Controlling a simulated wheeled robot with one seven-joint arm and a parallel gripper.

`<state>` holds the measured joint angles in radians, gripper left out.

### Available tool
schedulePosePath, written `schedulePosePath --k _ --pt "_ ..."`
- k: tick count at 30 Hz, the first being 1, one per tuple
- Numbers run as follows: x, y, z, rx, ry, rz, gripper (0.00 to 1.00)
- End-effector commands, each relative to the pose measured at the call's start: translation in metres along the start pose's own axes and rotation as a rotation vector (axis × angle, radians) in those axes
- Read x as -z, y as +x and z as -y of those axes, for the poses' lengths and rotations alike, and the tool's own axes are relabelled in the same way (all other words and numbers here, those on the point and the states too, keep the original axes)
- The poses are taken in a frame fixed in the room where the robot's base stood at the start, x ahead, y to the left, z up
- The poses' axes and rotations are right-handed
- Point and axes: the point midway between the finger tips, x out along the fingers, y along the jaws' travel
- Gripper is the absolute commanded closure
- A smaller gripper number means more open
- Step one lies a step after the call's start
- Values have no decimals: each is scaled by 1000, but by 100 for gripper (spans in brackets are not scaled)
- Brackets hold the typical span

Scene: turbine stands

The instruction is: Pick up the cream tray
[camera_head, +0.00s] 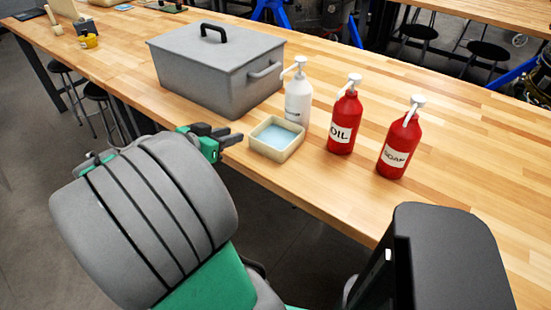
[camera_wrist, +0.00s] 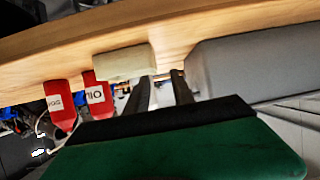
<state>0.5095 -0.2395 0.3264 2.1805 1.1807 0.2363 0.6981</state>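The cream tray (camera_head: 263,150) is a small square open dish with a light blue inside. It sits on the wooden bench near the front edge, and its outer side shows in the wrist view (camera_wrist: 123,64). My gripper (camera_head: 236,136) is just left of the tray in the head view, with its fingers pointing toward the tray's left corner. In the wrist view my gripper (camera_wrist: 162,76) has its two dark fingers apart, with nothing held between them. One fingertip overlaps the tray's edge there; I cannot tell whether it touches.
A grey lidded box (camera_head: 215,70) stands behind the gripper. A white pump bottle (camera_head: 298,98) is close behind the tray. A red oil bottle (camera_head: 343,122) and a red soap bottle (camera_head: 394,148) stand to the right. The bench (camera_head: 460,130) is clear farther right.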

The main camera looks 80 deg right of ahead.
Motion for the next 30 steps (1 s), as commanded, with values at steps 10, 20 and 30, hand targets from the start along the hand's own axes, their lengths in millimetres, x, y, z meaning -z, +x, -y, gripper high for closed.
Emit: schedulePosePath --k 10,20,30 --pt "12 64 -13 -39 29 -39 71" --pt "14 113 -14 -36 27 -37 71" --pt "13 125 -13 -31 27 -38 73"
